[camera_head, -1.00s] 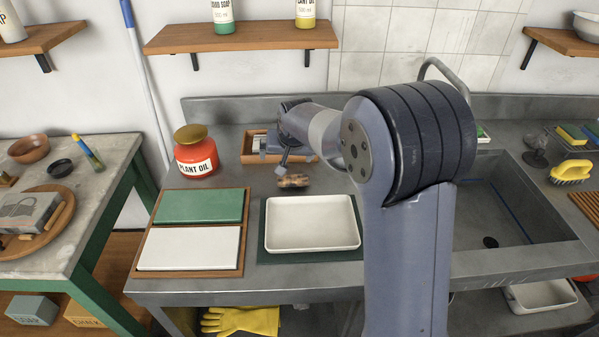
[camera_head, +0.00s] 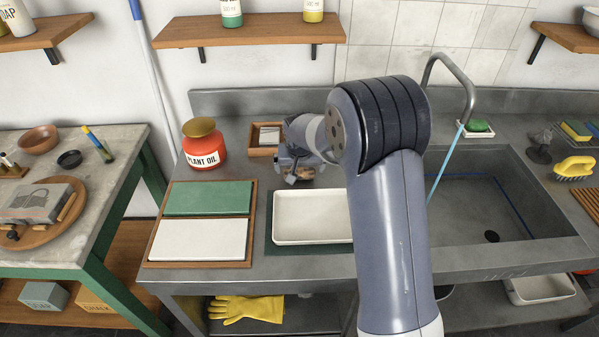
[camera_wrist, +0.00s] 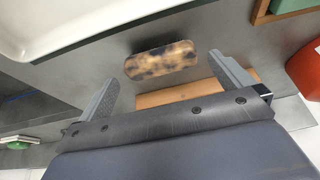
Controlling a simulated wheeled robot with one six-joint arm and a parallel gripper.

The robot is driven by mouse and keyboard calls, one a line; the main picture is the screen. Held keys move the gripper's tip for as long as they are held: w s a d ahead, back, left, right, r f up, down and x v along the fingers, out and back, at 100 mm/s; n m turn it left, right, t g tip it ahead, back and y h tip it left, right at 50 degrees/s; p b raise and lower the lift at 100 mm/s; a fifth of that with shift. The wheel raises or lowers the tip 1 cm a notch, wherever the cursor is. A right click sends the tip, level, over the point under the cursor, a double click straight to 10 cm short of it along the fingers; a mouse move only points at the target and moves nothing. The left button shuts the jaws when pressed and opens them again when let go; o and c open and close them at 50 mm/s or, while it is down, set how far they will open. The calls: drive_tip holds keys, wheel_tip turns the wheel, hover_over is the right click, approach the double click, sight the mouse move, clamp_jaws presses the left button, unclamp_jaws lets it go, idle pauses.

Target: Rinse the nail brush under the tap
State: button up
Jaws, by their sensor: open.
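A mottled brown-and-tan oblong piece (camera_wrist: 162,61), which looks like the back of the nail brush, lies on the grey counter. My gripper (camera_wrist: 163,72) is open, one finger to either side of the brush's ends in the wrist view. No firm contact can be made out. The bent grey tap (camera_head: 458,76) rises behind the sink (camera_head: 470,205). A thin pale-blue stream (camera_head: 444,162) runs down from its spout into the sink, partly behind my arm.
A white tray (camera_head: 310,239) stands on a dark green mat in front of the brush. A red plant oil pot (camera_head: 204,152) stands to the left. A wooden tray (camera_head: 254,152) lies behind. A yellow-handled brush (camera_head: 573,168) is right of the sink.

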sight(300, 175)
drive_tip(key=shift+x, duration=1.45)
drive_tip(key=shift+c, duration=0.4)
drive_tip(key=shift+r, duration=0.1)
drive_tip(key=c, duration=0.8)
